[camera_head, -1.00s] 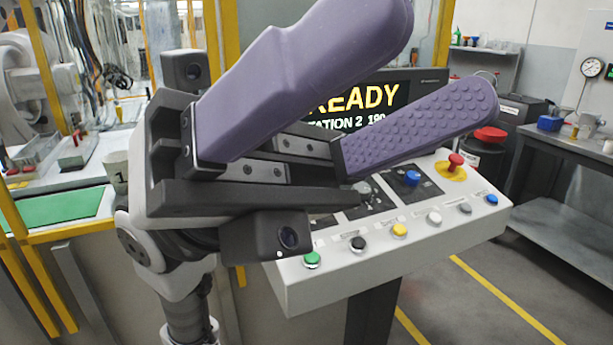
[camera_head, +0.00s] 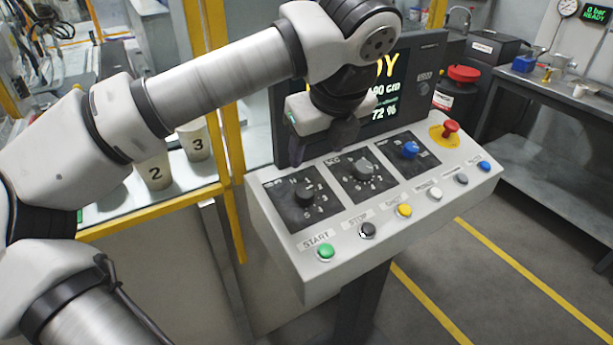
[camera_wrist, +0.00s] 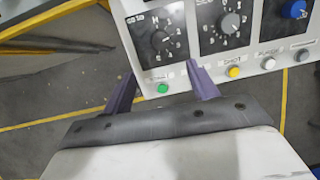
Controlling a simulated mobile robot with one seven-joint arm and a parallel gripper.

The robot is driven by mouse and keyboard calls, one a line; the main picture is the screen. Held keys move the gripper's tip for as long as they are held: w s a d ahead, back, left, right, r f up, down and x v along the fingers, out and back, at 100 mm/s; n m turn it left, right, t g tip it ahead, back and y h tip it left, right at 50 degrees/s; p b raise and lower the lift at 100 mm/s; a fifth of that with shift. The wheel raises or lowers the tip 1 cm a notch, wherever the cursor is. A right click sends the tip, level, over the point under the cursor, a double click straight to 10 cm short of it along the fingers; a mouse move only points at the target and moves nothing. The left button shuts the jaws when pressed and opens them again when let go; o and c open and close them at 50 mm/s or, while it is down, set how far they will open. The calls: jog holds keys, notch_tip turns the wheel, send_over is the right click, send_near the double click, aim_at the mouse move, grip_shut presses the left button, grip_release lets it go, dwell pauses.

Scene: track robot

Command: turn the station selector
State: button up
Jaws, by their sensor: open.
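The control panel (camera_head: 320,255) has three dark dial plates in a row. The left plate carries a black knob (camera_head: 305,192) with numbers around it; it also shows in the wrist view (camera_wrist: 159,40). The middle plate has a grey numbered knob (camera_head: 364,171), seen too in the wrist view (camera_wrist: 231,22). The right plate has a blue knob (camera_head: 410,149). The plate labels are too small to tell which is the station selector. My gripper (camera_wrist: 163,88) is open and empty, its purple fingers apart, short of the left knob. In the head view my wrist hides most of it.
Several buttons line the panel's front, from green (camera_head: 326,251) to blue (camera_head: 484,166). A red mushroom button (camera_head: 450,128) stands at the right. The screen (camera_head: 390,95) rises behind the dials. Cups numbered 2 (camera_head: 155,172) and 3 (camera_head: 195,141) stand left, beyond a yellow frame (camera_head: 229,130).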

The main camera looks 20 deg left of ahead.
aim_at(306, 191)
jog(key=b+x, duration=0.4)
jog(key=x, duration=0.9)
jog(key=shift+f, duration=0.4)
jog(key=c, duration=1)
jog(key=shift+m+b, duration=0.3)
jog(key=shift+b, duration=0.1)
